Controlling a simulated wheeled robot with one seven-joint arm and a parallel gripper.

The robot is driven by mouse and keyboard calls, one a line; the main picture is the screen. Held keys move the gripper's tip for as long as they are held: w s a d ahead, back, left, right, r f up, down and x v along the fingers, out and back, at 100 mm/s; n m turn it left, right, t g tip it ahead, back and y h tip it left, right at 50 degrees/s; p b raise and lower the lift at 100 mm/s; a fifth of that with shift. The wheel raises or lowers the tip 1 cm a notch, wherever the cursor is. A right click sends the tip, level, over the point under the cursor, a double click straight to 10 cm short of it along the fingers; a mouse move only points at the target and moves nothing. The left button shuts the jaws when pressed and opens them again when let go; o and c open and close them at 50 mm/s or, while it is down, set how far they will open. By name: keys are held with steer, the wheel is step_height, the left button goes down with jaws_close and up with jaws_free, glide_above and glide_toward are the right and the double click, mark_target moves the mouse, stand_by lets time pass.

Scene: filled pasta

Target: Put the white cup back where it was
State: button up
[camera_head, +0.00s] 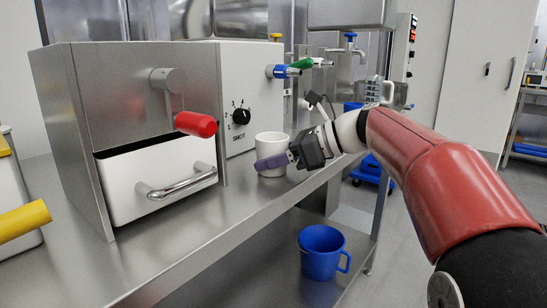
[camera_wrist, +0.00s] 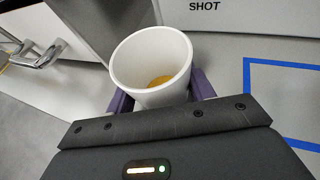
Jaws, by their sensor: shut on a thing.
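The white cup (camera_head: 271,146) stands upright at the steel counter, in front of the machine panel marked SHOT. My gripper (camera_head: 274,161) is shut on the cup, with its purple fingers on either side of the cup's lower part. In the wrist view the white cup (camera_wrist: 152,66) is tilted in the picture and holds a little orange-brown stuff at its bottom. The purple fingers (camera_wrist: 160,103) show on both sides of it. I cannot tell whether the cup's base touches the counter. A blue line outline (camera_wrist: 285,95) is on the counter to the right of the cup.
A steel machine with a red-tipped lever (camera_head: 195,124) and a white drawer (camera_head: 150,180) stands left of the cup. The knob (camera_head: 241,117) is behind it. A blue mug (camera_head: 322,252) sits on the lower shelf. The counter's front (camera_head: 215,225) is bare.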

steer(key=o, duration=1.1)
steer(key=shift+c, duration=0.2)
steer(key=shift+r, duration=0.15)
steer(key=p+v, duration=0.1)
steer(key=v, duration=1.1)
steer(key=shift+s, duration=0.1)
